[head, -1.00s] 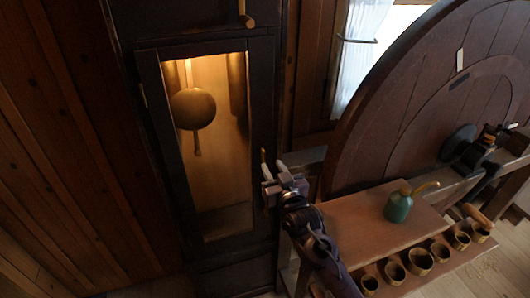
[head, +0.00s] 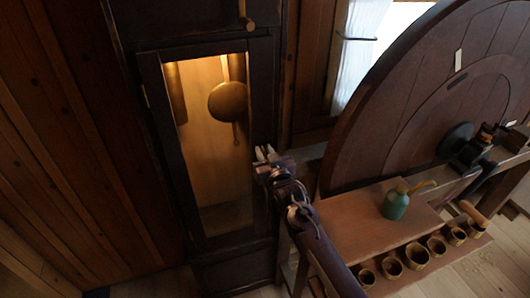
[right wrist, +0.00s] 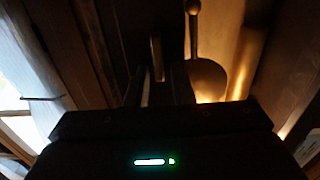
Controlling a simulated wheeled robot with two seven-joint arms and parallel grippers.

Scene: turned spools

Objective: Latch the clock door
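The clock door (head: 150,95) is a dark frame around a lit opening, low on the tall dark clock case. It looks flush with the case, though I cannot tell if a small gap remains. A small brass latch (right wrist: 157,58) shows in the right wrist view just beyond my right fingers; in the head view my gripper hides it. My right gripper (head: 265,154) is at the door's right edge, its fingertips apart, with the latch ahead of the gap. I cannot tell whether they touch it. My left gripper is not in view.
A brass pendulum (head: 228,101) hangs inside the case; a brass handle (head: 246,17) sits above the door. A large wooden wheel (head: 410,90) stands right. Below it, a bench (head: 365,225) carries a green oil can (head: 395,204) and several small cups (head: 417,256).

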